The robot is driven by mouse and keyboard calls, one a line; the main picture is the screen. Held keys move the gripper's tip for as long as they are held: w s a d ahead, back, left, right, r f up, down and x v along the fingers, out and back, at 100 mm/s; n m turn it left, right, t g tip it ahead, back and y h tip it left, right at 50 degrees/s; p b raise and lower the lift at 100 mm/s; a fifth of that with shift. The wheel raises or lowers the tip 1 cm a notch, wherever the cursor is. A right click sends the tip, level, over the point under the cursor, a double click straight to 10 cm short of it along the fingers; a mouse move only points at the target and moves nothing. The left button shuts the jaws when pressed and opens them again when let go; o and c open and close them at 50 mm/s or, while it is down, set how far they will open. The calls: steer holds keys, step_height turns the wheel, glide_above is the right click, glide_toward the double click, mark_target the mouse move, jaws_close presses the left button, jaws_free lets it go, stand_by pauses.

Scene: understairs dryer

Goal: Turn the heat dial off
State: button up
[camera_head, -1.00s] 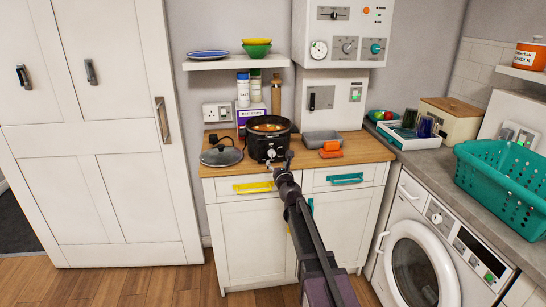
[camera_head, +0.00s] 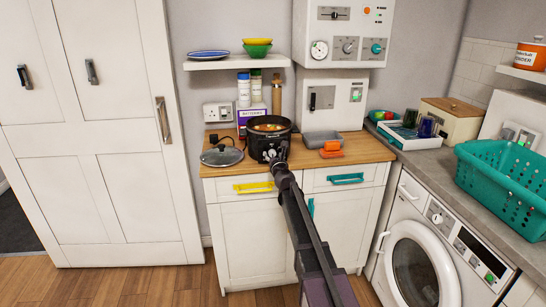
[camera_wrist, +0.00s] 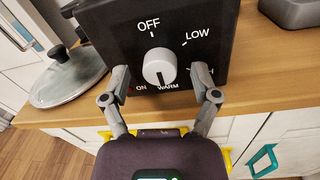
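The slow cooker (camera_head: 257,147) is black, stands on the wooden counter and holds food with its lid off. Its heat dial (camera_wrist: 158,64) is a pale round knob on the dark front panel in the wrist view. OFF is printed at its upper left, LOW at its upper right, WARM below and ON at lower left. The dial's dark pointer line points down toward WARM. My gripper (camera_wrist: 159,80) is open, with one finger on each side of the dial and gaps between. The right finger partly hides another label. In the head view my gripper (camera_head: 276,163) covers the cooker's lower front.
A glass lid (camera_head: 222,156) lies left of the cooker. Orange items (camera_head: 331,150) and a grey container (camera_head: 322,138) lie to its right. A shelf (camera_head: 236,62) hangs above, and drawer handles, yellow (camera_head: 253,187) and teal (camera_head: 346,178), project below the counter.

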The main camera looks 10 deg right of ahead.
jaws_close()
steer(key=shift+a, duration=0.15)
